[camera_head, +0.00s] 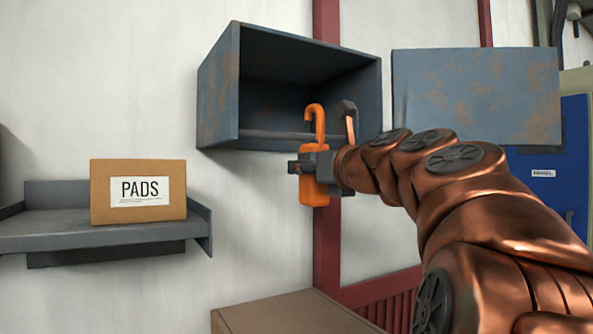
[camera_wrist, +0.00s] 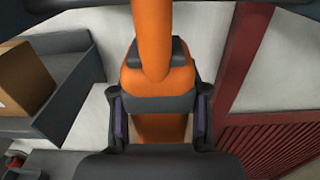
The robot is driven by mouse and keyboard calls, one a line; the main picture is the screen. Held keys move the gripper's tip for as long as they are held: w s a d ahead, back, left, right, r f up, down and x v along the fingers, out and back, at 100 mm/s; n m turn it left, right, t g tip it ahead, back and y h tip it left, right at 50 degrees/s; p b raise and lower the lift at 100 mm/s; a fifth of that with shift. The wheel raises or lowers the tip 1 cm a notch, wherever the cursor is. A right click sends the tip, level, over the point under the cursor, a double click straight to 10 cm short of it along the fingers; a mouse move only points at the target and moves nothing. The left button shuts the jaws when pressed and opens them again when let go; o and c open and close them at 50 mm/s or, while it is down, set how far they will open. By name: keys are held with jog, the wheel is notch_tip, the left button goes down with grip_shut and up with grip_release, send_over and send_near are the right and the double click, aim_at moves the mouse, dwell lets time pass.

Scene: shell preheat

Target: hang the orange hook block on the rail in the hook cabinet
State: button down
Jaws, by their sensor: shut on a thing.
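The orange hook block (camera_head: 314,191) is upright in my gripper (camera_head: 315,166), its curved hook pointing up. My gripper is shut on the block's body from the right. In the wrist view the orange hook block (camera_wrist: 152,35) sits between the two fingers of my gripper (camera_wrist: 160,118). The hook cabinet (camera_head: 218,95) is a worn blue-grey box on the wall, open at the front. The block's hook overlaps the cabinet's lower front in the head view, and its body hangs below that edge. A dark bar (camera_head: 270,134) runs low across the opening; I cannot tell if it is the rail.
The cabinet door (camera_head: 475,95) stands open to the right. A grey shelf (camera_head: 60,238) at left holds a PADS box (camera_head: 138,191). A brown box top (camera_head: 290,312) lies below. A blue cabinet (camera_head: 562,180) stands at far right. The wall between shelf and cabinet is clear.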

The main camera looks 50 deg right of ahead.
jog(key=b+x, duration=0.6)
jog(key=x, duration=0.2)
jog(key=shift+w+d, duration=0.15)
jog(key=shift+w, duration=0.05)
dwell(1.1)
jog(key=shift+f, duration=0.25)
jog(key=shift+w+f+p, duration=0.1)
jog(key=shift+f+p, duration=0.25)
jog(key=shift+f, duration=0.4)
jog(key=shift+f, duration=0.15)
